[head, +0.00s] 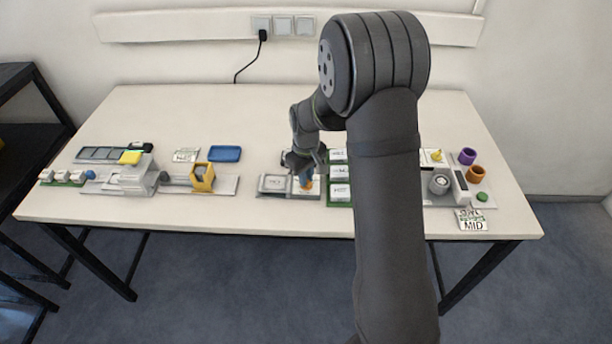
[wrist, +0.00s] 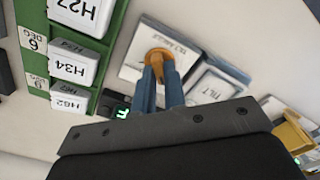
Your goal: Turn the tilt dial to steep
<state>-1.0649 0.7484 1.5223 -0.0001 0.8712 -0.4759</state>
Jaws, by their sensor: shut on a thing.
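The tilt dial (wrist: 158,54) is an orange knob on a light plate labelled "TILT ANGLE" in the wrist view. My gripper (wrist: 161,72) has its two blue-grey fingers closed on the dial. In the head view my gripper (head: 305,172) reaches down at the middle of the table, and a bit of the orange dial (head: 307,185) shows below it. A panel marked "TILT" (wrist: 212,87) lies beside the dial plate. The dial's pointer and its setting cannot be made out.
A green rack (wrist: 38,50) with white labelled blocks such as H27 and H34 stands close beside my gripper. A small dark display (wrist: 115,106) with a green sign sits near it. A yellow part (head: 203,177) and a blue tray (head: 225,154) lie to the left.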

